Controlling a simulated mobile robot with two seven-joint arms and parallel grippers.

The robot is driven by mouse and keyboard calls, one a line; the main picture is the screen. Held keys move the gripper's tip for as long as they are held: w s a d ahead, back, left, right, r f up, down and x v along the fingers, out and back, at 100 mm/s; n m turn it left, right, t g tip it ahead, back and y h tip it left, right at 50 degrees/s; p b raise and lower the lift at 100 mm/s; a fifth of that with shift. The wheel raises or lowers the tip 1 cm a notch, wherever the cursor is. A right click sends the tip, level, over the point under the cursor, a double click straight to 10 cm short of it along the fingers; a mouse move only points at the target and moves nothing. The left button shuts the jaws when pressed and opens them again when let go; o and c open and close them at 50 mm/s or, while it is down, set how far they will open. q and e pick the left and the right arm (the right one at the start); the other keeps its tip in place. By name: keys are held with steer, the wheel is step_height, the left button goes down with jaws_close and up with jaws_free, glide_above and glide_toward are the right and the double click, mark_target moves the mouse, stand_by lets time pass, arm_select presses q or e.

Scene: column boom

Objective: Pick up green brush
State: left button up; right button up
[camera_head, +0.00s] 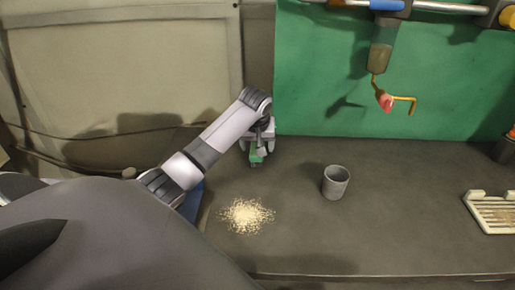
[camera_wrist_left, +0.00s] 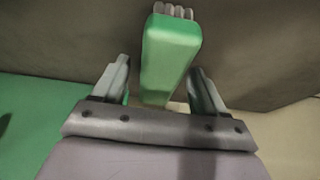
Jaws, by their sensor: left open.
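The green brush (camera_wrist_left: 170,50) shows large in the left wrist view, with a pale bristled end at the top. It lies between the two open fingers of my left gripper (camera_wrist_left: 160,85), with a gap visible on each side. In the head view the brush (camera_head: 256,157) is a small green shape below my left gripper (camera_head: 257,148), at the back left of the dark counter. Most of it is hidden there by the gripper. My right gripper is not in view.
A pile of pale shavings (camera_head: 246,215) lies on the counter (camera_head: 300,240) in front of the gripper. A grey cup (camera_head: 335,182) stands to the right. A cream slatted tray (camera_head: 492,212) lies at the far right. A green panel (camera_head: 320,75) rises behind.

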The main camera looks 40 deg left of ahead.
arm_select(q)
steer(key=shift+f, duration=0.25)
stand_by(0.6)
steer(key=c, duration=1.1)
